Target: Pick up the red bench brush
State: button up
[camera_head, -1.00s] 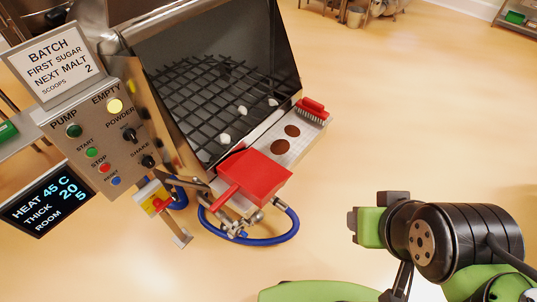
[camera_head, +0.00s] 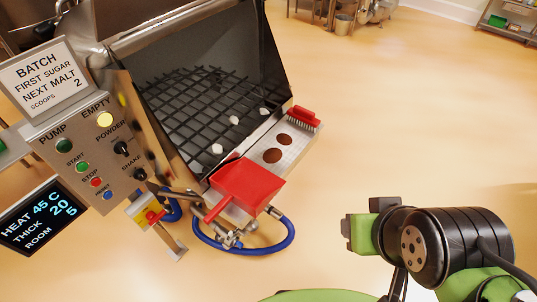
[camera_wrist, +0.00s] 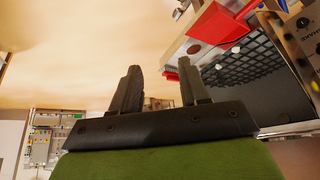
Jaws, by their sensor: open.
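In the wrist view a small red piece (camera_wrist: 171,76), probably the brush, shows between the fingers in the distance, partly hidden by a finger. My gripper (camera_wrist: 160,82) is open and empty, its two dark fingers apart. In the head view my green and black wrist (camera_head: 425,240) is at lower right, well apart from the brush.
A red scoop (camera_head: 248,186) lies on the near end of the shelf (camera_head: 297,141), beside two brown discs (camera_head: 279,147). The hopper's grate (camera_head: 195,115) holds several white lumps. A blue hose (camera_head: 285,240) loops below. A control panel (camera_head: 95,155) stands left. Floor on the right is clear.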

aim_at(303, 116)
jog(key=i+l+u, duration=0.2)
jog(key=u, duration=0.25)
jog(key=i+l+u, duration=0.3)
jog(key=u, duration=0.2)
jog(key=i+l+u, duration=0.15)
jog(key=l+u, duration=0.3)
jog(key=i+l+u, duration=0.1)
jog(key=l+u, duration=1.2)
jog(key=u, duration=0.15)
